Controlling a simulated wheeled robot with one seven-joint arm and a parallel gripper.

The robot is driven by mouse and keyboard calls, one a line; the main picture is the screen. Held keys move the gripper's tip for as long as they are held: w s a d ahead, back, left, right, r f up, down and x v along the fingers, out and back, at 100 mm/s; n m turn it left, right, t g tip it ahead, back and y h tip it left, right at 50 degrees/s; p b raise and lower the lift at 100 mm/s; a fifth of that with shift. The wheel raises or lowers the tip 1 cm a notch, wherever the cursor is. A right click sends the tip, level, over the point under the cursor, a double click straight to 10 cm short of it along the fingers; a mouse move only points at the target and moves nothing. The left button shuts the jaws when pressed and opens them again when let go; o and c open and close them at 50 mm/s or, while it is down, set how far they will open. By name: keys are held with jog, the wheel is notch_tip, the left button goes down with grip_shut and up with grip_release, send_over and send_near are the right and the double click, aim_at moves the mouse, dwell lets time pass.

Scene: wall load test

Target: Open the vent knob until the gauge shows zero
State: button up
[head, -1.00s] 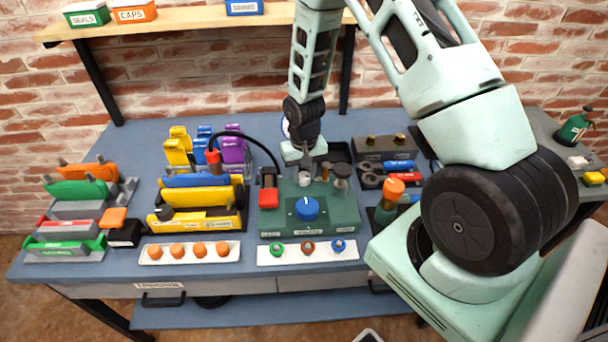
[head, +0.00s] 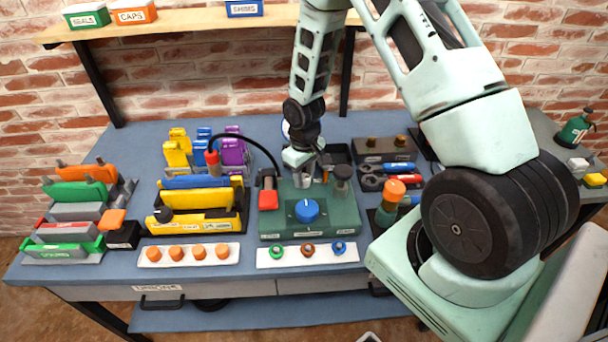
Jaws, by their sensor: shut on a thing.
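The green test block (head: 335,222) stands at the middle of the bench, with a blue dial (head: 307,211) on its front. My gripper (head: 305,178) points down over the back of the block. It is shut on a small grey part there, which looks like the vent knob; the fingers hide most of it. A dark-topped post (head: 342,173) stands just right of my gripper. A white round edge, perhaps the gauge (head: 286,127), shows behind my wrist; its face and needle are hidden.
An orange-topped bottle (head: 390,200) stands right of the block. A white strip (head: 260,257) with coloured rings lies in front. Yellow and blue parts (head: 200,205) stand left.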

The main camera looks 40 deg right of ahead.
aim_at(304, 177)
jog(key=shift+w, duration=0.1)
jog(key=o, duration=1)
jog(key=shift+r, duration=0.15)
notch_tip(304, 177, up, 17)
jog(key=shift+r+b, duration=0.1)
jog(key=shift+b, duration=0.85)
